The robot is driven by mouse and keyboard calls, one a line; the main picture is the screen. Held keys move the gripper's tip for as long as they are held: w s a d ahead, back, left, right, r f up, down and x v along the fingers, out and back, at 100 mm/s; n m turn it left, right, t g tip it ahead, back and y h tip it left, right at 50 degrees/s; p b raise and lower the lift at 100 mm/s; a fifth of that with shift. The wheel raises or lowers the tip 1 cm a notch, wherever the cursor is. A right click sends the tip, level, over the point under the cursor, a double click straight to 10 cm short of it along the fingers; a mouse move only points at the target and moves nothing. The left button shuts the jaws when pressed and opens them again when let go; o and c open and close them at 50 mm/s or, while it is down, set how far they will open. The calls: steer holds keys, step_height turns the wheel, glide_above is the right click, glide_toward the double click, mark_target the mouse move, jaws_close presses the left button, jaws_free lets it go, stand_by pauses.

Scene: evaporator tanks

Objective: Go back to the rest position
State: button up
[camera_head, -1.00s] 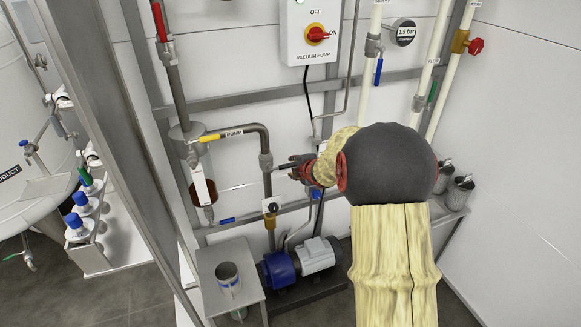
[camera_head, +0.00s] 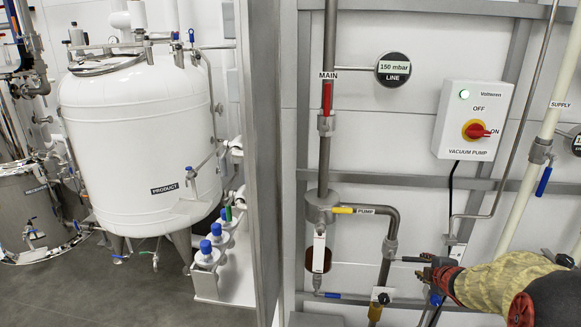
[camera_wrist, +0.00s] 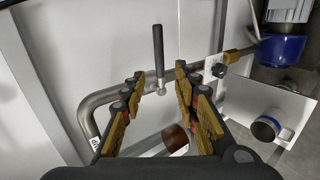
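My gripper (camera_head: 436,268) is at the lower right of the head view, in front of the pump piping, with my sleeved arm behind it. In the wrist view my gripper (camera_wrist: 158,92) has its two fingers spread apart, with nothing between them. A dark handle (camera_wrist: 158,48) on a pipe shows beyond the fingertips; I cannot tell whether it touches them. In the head view a dark handle (camera_head: 414,259) on the pump pipe (camera_head: 391,230) lies just left of the gripper.
The vacuum pump switch box (camera_head: 473,120) hangs on the wall above the gripper. A grey frame post (camera_head: 254,160) separates the piping from the white product tank (camera_head: 140,145).

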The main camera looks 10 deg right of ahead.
steer(key=s+f+m+g+h, duration=0.1)
steer(key=s+f+m+g, duration=0.15)
steer(key=s+m, duration=0.35)
steer(key=s+f+m+g+h, duration=0.1)
steer(key=s+m+g, duration=0.35)
steer(key=s, duration=0.35)
steer(key=s+a+r+m+y, duration=0.1)
steer(key=s+a+r, duration=0.4)
steer(key=a, duration=0.6)
steer(key=s+a+r+m+t+y+p, duration=0.1)
steer(key=s+a+r+y, duration=0.1)
steer(key=s+a+r, duration=0.4)
steer(key=s+a+r+m+y, duration=0.2)
steer(key=s+a+r, duration=0.3)
steer(key=a, duration=1)
steer(key=shift+s+a+r+t+p, duration=0.15)
steer(key=shift+s+a+t+p, duration=0.2)
steer(key=shift+s, duration=0.4)
steer(key=shift+o, duration=0.3)
steer(key=shift+d, duration=0.1)
